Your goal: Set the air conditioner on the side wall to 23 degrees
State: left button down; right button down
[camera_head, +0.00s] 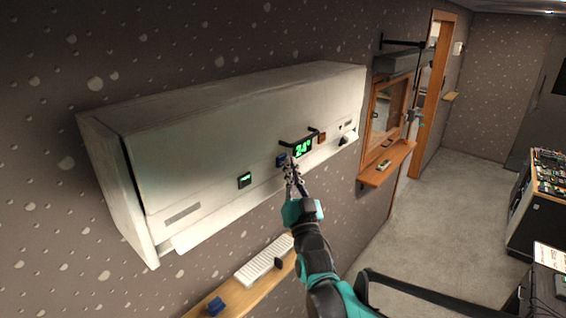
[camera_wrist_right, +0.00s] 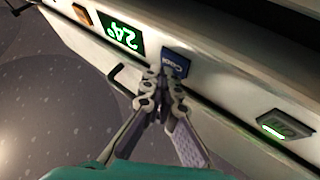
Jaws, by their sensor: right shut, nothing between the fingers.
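The white air conditioner (camera_head: 230,125) hangs on the side wall. Its green display (camera_head: 303,148) reads 24°; it also shows upside down in the right wrist view (camera_wrist_right: 122,35). A blue button (camera_head: 281,160) sits left of the display, and an orange button (camera_head: 322,137) sits right of it. My right gripper (camera_head: 291,166) is shut and empty, its fingertips at the blue button's lower edge. In the right wrist view the fingertips (camera_wrist_right: 160,72) overlap the edge of the blue button (camera_wrist_right: 175,63); I cannot tell if they press it. My left gripper is not in view.
A green-lit switch (camera_head: 244,180) is farther left on the unit. Below is a wooden shelf (camera_head: 245,292) with a white keyboard-like object (camera_head: 264,260). A wooden-framed window (camera_head: 388,108) and open carpet (camera_head: 450,185) lie to the right.

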jog(key=shift+w+a, duration=0.15)
jog(key=shift+a, duration=0.15)
dwell(0.8)
jog(key=shift+d, duration=0.15)
jog(key=shift+s+d, duration=0.45)
jog(key=shift+d, duration=0.05)
jog(key=s+d, duration=0.1)
jog(key=d, duration=0.1)
jog(key=s+d, duration=0.2)
dwell(0.5)
jog(key=shift+w, duration=0.1)
dwell(0.3)
